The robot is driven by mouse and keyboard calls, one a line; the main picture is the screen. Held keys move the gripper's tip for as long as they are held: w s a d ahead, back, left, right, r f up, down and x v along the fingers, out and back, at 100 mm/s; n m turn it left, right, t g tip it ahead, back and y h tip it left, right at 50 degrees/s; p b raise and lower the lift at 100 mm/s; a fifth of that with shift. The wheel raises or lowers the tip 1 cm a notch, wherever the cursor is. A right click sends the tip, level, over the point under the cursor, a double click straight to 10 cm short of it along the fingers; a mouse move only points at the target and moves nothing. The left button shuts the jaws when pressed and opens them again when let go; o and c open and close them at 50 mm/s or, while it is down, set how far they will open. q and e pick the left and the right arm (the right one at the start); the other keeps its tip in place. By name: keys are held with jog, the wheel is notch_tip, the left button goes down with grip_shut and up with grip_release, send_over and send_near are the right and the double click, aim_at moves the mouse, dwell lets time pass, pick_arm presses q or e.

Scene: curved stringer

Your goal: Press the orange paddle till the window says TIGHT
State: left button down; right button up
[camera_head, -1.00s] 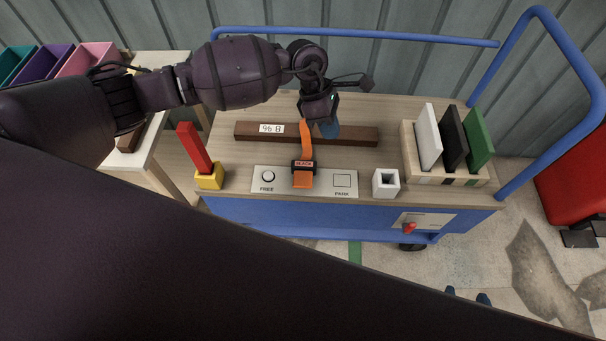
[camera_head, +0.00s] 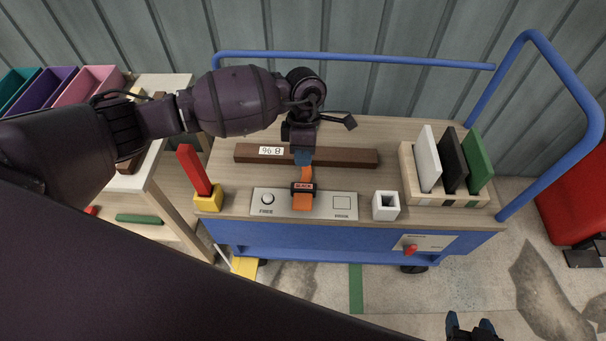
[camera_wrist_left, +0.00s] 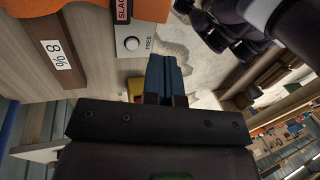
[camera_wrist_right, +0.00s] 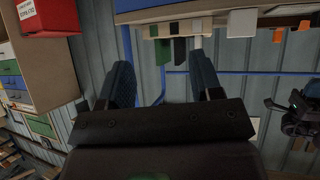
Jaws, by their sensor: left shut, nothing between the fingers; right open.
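The orange paddle (camera_head: 303,203) sits at the front of a dark buckle on a grey plate (camera_head: 277,204). The buckle's window (camera_head: 303,187) reads SLACK; that label also shows in the left wrist view (camera_wrist_left: 123,10). My right gripper (camera_head: 470,324) is open and empty, in front of the cart.
The plate has a round FREE button (camera_head: 267,199) and a square pad (camera_head: 342,203). A red bar in a yellow block (camera_head: 208,199) stands left; a white hollow block (camera_head: 386,205) stands right. A rack (camera_head: 443,195) holds white, black and green panels. Blue rails (camera_head: 350,58) edge the cart.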

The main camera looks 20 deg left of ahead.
aim_at(302, 204)
pick_arm(q)
jog(key=b+x, duration=0.4)
jog(key=x, duration=0.9)
jog(key=shift+b, duration=0.3)
jog(key=shift+f, duration=0.1)
pick_arm(e)
jog(key=shift+w+a+f, duration=0.1)
jog(key=shift+w+f, duration=0.1)
jog(key=shift+f, duration=0.7)
jog(key=shift+w+a+f, duration=0.1)
jog(key=shift+w+f, duration=0.1)
jog(key=shift+f, duration=0.65)
